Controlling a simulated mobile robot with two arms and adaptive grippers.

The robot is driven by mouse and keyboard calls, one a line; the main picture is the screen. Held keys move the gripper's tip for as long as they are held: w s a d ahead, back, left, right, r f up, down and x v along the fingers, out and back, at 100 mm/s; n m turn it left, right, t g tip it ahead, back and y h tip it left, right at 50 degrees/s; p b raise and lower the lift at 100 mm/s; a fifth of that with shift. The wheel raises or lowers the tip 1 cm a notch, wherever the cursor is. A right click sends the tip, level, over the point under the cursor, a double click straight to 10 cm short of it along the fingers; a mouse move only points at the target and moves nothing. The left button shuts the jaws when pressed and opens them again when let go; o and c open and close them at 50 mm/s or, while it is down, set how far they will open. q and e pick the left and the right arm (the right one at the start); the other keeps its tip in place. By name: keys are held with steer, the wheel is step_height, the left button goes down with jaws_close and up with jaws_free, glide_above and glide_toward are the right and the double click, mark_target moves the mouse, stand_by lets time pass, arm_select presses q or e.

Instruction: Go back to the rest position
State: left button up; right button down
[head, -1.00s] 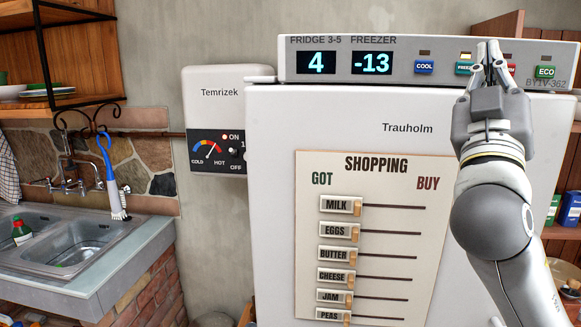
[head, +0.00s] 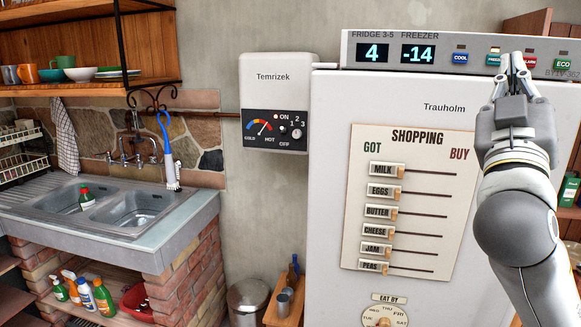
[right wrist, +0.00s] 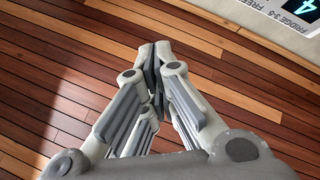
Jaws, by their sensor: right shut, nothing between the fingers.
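My right gripper (head: 512,78) is raised in front of the upper right of the white fridge (head: 332,180), near the control panel's row of buttons. Its fingers point up and are shut with nothing between them. In the right wrist view, the right gripper (right wrist: 155,62) shows its fingertips together above the wooden floor. The fridge panel (head: 350,48) reads 4 and -14, and the gripper partly covers its buttons. My left gripper is not in the head view.
A shopping board (head: 356,240) with several sliders is on the fridge door. A Temrizek heater box (head: 276,85) hangs on the wall. A sink (head: 138,212) and brick plinth (head: 165,285) stand at left. A bin (head: 247,300) and small wooden stand (head: 275,318) are on the floor.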

steer(key=w+a+f+n+g+y, duration=0.2)
steer(key=f+g+y, duration=0.2)
steer(key=f, duration=1.6)
steer(key=w+a+f+n+g+y, duration=0.1)
steer(key=f+g+y, duration=0.35)
steer(key=f, duration=1.55)
steer(key=s+a+f+g+y, duration=0.25)
steer(key=s+f+g, duration=0.25)
steer(key=s+f, duration=0.8)
steer(key=s+a+f+g+y, duration=0.2)
steer(key=s+a+f+g, duration=0.25)
steer(key=s+f, duration=0.9)
step_height(320, 180, down, 27)
steer(key=s+g, duration=0.2)
steer(key=s+d+f, duration=0.1)
steer(key=s+f, duration=0.7)
steer(key=s+d+f+n+g+b, duration=0.1)
steer(key=s+d+f, duration=0.1)
steer(key=s+f, duration=0.6)
steer(key=shift+s+d+h, duration=0.3)
steer(key=shift+s, duration=0.15)
